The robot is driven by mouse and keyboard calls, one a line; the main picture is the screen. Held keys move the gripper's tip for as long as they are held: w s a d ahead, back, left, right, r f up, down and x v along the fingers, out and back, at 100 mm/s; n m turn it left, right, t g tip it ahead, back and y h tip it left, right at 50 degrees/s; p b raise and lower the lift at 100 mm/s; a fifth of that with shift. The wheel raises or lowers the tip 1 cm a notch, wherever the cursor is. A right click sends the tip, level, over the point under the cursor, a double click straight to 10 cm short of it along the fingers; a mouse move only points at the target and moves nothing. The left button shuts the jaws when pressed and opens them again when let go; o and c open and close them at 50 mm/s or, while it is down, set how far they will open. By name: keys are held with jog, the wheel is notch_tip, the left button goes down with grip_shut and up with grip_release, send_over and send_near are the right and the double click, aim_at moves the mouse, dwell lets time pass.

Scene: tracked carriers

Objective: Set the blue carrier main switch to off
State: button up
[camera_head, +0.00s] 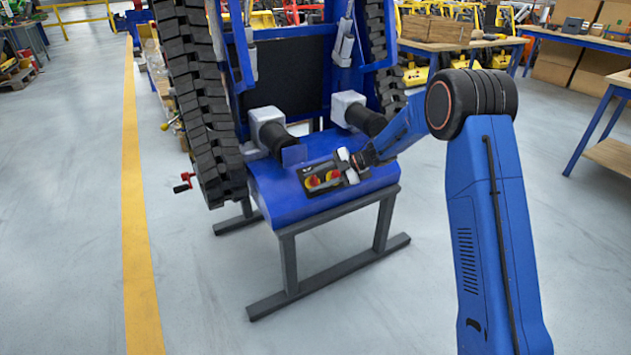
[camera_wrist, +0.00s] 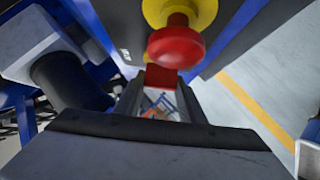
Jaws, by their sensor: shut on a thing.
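The blue carrier (camera_head: 290,205) stands upright on a grey stand, its blue front box toward me. A dark switch panel on this box carries two red-and-yellow controls, a left one (camera_head: 313,182) and a right one (camera_head: 332,175). My gripper (camera_head: 345,166) is at the right end of the panel. In the wrist view my gripper (camera_wrist: 160,88) has its fingers closed on a red handle (camera_wrist: 161,76), which looks like the main switch. A red mushroom button (camera_wrist: 178,44) on a yellow base is close above it. The handle's setting and markings are hidden.
Black tracks (camera_head: 205,110) rise on both sides of the carrier. Two black cylinders with grey blocks (camera_head: 268,118) stick out above the panel. A red crank (camera_head: 184,182) is at the left. The floor in front is clear, with a yellow line (camera_head: 133,200) at left.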

jog(key=shift+n, duration=0.3)
jog(key=shift+s, duration=0.1)
jog(key=o, duration=1)
jog(key=shift+o, duration=0.2)
jog(key=shift+d, duration=0.1)
jog(key=v, duration=1.7)
jog(key=shift+w+r, duration=0.3)
jog(key=shift+w, duration=0.05)
